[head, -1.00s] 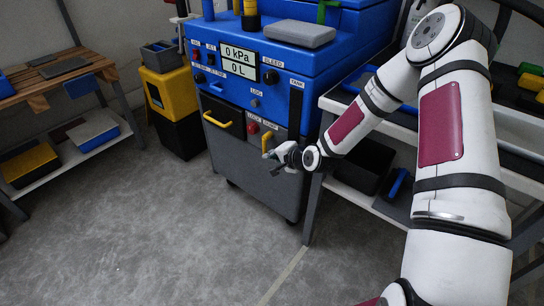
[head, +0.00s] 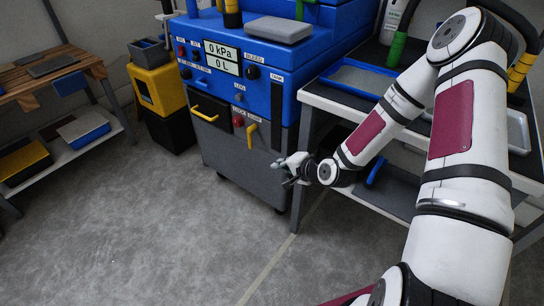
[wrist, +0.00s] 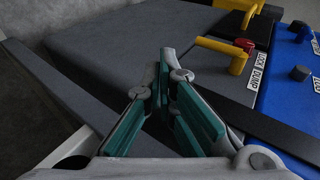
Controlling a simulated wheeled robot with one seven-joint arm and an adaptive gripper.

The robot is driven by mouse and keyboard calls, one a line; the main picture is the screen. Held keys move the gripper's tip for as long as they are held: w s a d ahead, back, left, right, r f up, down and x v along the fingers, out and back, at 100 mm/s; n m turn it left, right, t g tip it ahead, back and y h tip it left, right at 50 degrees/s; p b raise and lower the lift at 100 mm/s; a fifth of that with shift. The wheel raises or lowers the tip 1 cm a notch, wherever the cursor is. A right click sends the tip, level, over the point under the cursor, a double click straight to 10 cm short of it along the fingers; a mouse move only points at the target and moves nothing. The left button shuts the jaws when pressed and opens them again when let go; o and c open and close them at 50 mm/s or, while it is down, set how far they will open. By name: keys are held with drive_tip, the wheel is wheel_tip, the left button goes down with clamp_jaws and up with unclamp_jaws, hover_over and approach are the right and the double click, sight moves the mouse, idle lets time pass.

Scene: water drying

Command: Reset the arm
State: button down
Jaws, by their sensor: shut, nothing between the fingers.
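My gripper (head: 290,168) is shut and empty. In the head view it hangs in front of the lower right of the blue and grey machine, next to the right-hand table. In the wrist view my gripper (wrist: 164,75) shows its teal-padded fingers, with the tips together. Behind them is the machine's dark grey lower panel (wrist: 100,50). My white arm with dark red panels reaches in from the right of the head view and bends down at the elbow.
The blue machine (head: 228,85) has a yellow handle (head: 205,114), a yellow lever (head: 251,134) and a 0 kPa display (head: 221,50). A table (head: 330,98) with trays stands right. A wooden bench (head: 45,70) and yellow bin (head: 157,88) stand left. The floor in front is clear.

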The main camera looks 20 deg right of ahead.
drive_tip(key=shift+s+d, duration=0.3)
drive_tip(key=shift+s, duration=0.5)
